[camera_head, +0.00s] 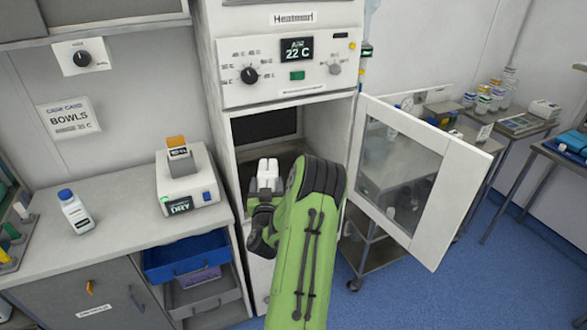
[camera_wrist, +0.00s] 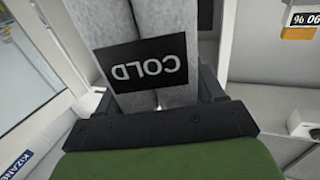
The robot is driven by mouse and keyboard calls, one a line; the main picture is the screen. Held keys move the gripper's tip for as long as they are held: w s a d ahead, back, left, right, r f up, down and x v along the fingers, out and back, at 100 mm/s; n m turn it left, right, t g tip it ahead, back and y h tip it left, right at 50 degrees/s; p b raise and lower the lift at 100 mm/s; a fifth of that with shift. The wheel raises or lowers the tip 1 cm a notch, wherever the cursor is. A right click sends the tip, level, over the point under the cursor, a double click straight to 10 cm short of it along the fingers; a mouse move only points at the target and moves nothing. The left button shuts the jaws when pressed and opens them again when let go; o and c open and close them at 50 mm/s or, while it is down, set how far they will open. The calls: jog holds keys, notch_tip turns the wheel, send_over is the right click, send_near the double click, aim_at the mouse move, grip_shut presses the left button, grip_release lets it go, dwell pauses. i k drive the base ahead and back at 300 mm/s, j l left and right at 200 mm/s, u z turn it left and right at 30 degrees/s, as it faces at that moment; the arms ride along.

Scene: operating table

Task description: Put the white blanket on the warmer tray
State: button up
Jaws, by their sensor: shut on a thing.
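My gripper (camera_head: 266,187) is shut on the white blanket (camera_head: 267,168), a small folded bundle standing up from the jaws. In the wrist view the blanket (camera_wrist: 108,25) looks pale grey and fills the space between the fingers of my gripper (camera_wrist: 157,98). A black label on it reads COLD, mirrored. The blanket is in front of the open warmer (camera_head: 295,92), whose display shows 22 C. The grey surface inside the warmer's opening is partly hidden by my arm and the blanket; I cannot tell the tray apart clearly.
The warmer's glass door (camera_head: 440,165) stands swung open to the right. A small white device (camera_head: 187,180) and a white bottle (camera_head: 75,211) are on the left counter. An open blue drawer (camera_head: 187,256) juts out below. A wheeled cart (camera_head: 375,258) stands behind the door.

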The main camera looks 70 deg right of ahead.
aim_at(281, 172)
jog(key=i+l, duration=0.1)
jog(key=l, duration=0.35)
jog(key=i+l, duration=0.1)
jog(key=l, duration=0.4)
jog(key=i+l, duration=0.15)
jog(key=l, duration=0.3)
